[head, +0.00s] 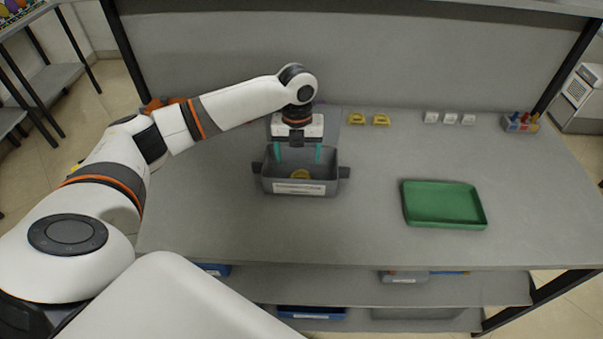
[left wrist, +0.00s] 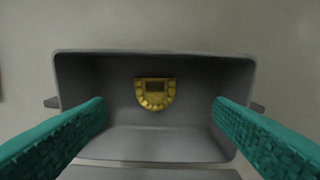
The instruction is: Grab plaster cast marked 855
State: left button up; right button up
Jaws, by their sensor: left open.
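A yellow, horseshoe-shaped cast (head: 299,174) lies inside a grey bin (head: 301,188) on the table. In the left wrist view the cast (left wrist: 155,93) sits near the bin's middle; its dark label is too small to read. My left gripper (head: 298,155) is open and empty above the bin, its teal fingers wide apart on either side of the cast. Two more yellow casts, one (head: 357,118) and another (head: 381,120), lie at the back of the table. Their markings cannot be read. My right gripper is not in view.
A green tray (head: 444,204) lies at the right of the table. Several small white blocks (head: 449,118) and a small holder (head: 520,122) with coloured items stand at the back right. The table between bin and tray is clear. Shelves with bins are below.

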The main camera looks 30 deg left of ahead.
aim_at(301, 177)
pick_arm(q)
jog(key=shift+w+a+f, duration=0.1)
jog(key=shift+w+f, duration=0.1)
jog(key=shift+f, duration=0.9)
jog(key=f, duration=0.1)
jog(key=f+p, duration=0.2)
jog(key=f, duration=0.1)
jog(key=shift+w+d, duration=0.2)
jog(key=shift+w, duration=0.05)
jog(key=shift+f, duration=0.75)
jog(key=c, duration=0.8)
jog(key=shift+c, duration=1.4)
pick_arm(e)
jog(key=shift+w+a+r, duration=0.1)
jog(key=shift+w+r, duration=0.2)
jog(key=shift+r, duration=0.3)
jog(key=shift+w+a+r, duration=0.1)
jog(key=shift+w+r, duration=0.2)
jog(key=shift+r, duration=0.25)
